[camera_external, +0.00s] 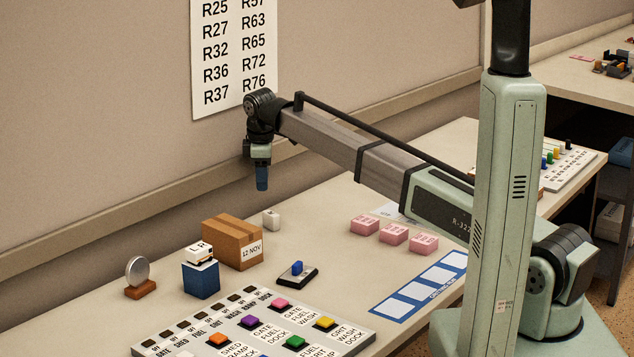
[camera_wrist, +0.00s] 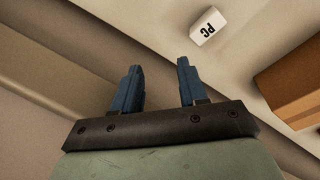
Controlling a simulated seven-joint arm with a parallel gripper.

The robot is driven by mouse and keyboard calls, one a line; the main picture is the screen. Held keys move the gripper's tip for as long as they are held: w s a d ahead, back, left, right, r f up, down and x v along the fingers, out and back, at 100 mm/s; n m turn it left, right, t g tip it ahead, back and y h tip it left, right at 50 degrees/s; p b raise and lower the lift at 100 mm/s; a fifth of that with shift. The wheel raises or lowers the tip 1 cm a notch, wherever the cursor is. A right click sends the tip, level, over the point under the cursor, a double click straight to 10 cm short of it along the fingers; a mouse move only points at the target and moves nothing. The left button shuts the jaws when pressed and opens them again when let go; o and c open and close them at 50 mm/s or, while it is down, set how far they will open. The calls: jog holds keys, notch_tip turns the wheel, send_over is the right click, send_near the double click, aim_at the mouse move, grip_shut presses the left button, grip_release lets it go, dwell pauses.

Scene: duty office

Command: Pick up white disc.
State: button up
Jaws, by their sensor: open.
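A pale, whitish-grey disc (camera_external: 137,270) stands upright on a small brown base (camera_external: 140,289) at the left of the table in the external view. My gripper (camera_external: 262,186) hangs in the air near the wall, above and to the right of the disc, well apart from it. In the wrist view my gripper (camera_wrist: 158,68) shows two blue fingers spread apart with nothing between them. The disc does not show in the wrist view.
A button panel (camera_external: 250,335) lies in front.

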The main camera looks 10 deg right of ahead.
jog(key=s+a+r+n, duration=0.3)
jog(key=s+a, duration=1.5)
notch_tip(320, 180, up, 5)
jog(key=n+g, duration=0.2)
jog(key=n, duration=0.6)
send_over(136, 257)
jog(key=a, duration=0.1)
notch_tip(136, 257, down, 9)
jog(key=shift+s+d+r, duration=0.1)
jog(key=shift+r, duration=0.05)
jog(key=shift+d+f, duration=0.2)
jog(key=shift+f, duration=1.1)
jog(key=shift+d+f, duration=0.2)
jog(key=shift+f, duration=1.1)
grip_shut()
